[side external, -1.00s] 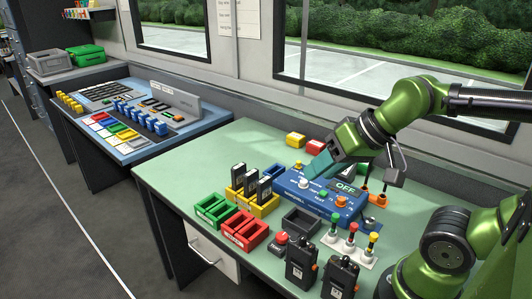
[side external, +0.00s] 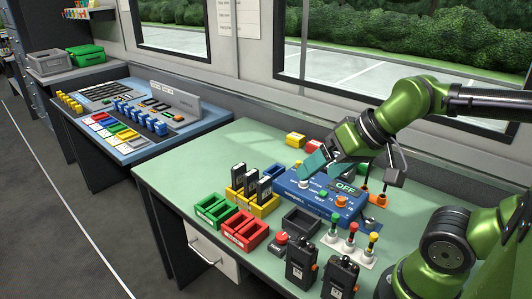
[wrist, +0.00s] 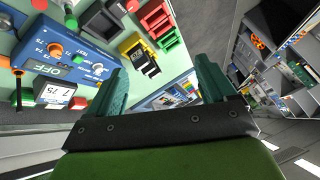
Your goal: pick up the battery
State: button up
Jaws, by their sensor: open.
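Several upright dark blocks with pale labels stand in a yellow rack (side external: 264,211) on the green table; they look like batteries, one of them being the front block (side external: 264,189). The rack also shows beyond the fingers in the wrist view (wrist: 131,43). My gripper (side external: 315,163) has teal fingers and hangs above the blue unit (side external: 290,187), to the right of the rack and higher. In the wrist view my gripper (wrist: 163,72) has its fingers wide apart with nothing between them. It touches no block.
Green (side external: 212,210) and red (side external: 244,230) bins stand in front of the rack. A dark tray (side external: 301,221), a red button box (side external: 280,243) and two black radios (side external: 301,262) stand nearer the camera. The table's left part is clear.

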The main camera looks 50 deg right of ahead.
jog(key=shift+f, duration=0.1)
jog(key=n+g+h, duration=0.2)
jog(key=n+g, duration=0.2)
jog(key=g, duration=0.2)
send_near(250, 172)
jog(key=f, duration=0.4)
jog(key=w+f, duration=0.1)
jog(key=f, duration=0.1)
jog(key=shift+a+f, duration=0.1)
jog(key=shift+f, duration=0.25)
jog(key=shift+w+f, duration=0.15)
jog(key=shift+f, duration=2.6)
